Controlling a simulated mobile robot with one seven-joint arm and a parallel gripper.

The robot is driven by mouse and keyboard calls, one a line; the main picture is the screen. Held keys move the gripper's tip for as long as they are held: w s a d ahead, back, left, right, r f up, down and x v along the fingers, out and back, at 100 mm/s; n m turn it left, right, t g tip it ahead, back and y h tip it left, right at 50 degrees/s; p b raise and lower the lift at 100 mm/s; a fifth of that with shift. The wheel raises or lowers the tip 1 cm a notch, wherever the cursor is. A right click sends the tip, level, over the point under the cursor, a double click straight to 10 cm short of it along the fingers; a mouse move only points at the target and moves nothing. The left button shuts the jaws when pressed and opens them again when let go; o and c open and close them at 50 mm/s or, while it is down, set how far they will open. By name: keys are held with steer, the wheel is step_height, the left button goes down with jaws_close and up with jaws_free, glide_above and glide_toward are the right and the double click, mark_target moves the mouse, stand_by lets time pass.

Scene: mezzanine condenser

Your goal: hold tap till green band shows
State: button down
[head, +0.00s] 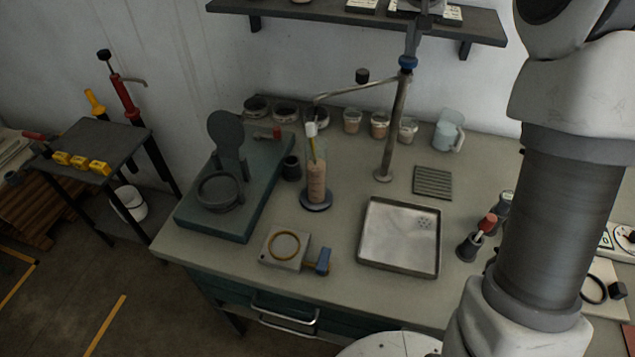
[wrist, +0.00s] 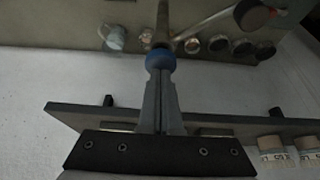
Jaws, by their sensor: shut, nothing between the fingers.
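The tap is a tall metal post (head: 393,130) on the bench with a thin spout (head: 350,91) reaching left and a blue cap (head: 407,63) on top; the cap also shows in the wrist view (wrist: 160,59). A clear cylinder (head: 317,182) with pinkish contents stands under the spout's end. A thin yellow stem (head: 313,148) with a white top rises from it. I see no green band. My gripper (head: 411,52) is shut and empty, pointing down. Its fingertips (wrist: 160,72) meet the blue cap or are just above it; I cannot tell if it is pressed down.
A wall shelf (head: 340,18) runs close behind my gripper. A metal tray (head: 400,238) lies before the post, a slotted plate (head: 433,182) to its right. Jars and a jug (head: 448,130) line the back. A teal-based device (head: 225,195) stands left. My arm covers the bench's right side.

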stand_by(0.3)
steer(key=shift+r+p, duration=2)
steer(key=shift+r, duration=0.3)
steer(key=shift+s+r, duration=0.15)
steer(key=shift+s, duration=0.05)
steer(key=s+r+n, duration=0.1)
steer(key=s+r, duration=0.2)
steer(key=s, duration=1.7)
steer(key=s+f, duration=0.3)
steer(key=s, duration=0.5)
steer(key=s+f+n+t+b, duration=0.1)
steer(key=s+f, duration=0.3)
steer(key=s, duration=0.4)
steer(key=shift+s+f+y, duration=0.15)
steer(key=shift+s+y, duration=0.1)
steer(key=shift+y, duration=0.15)
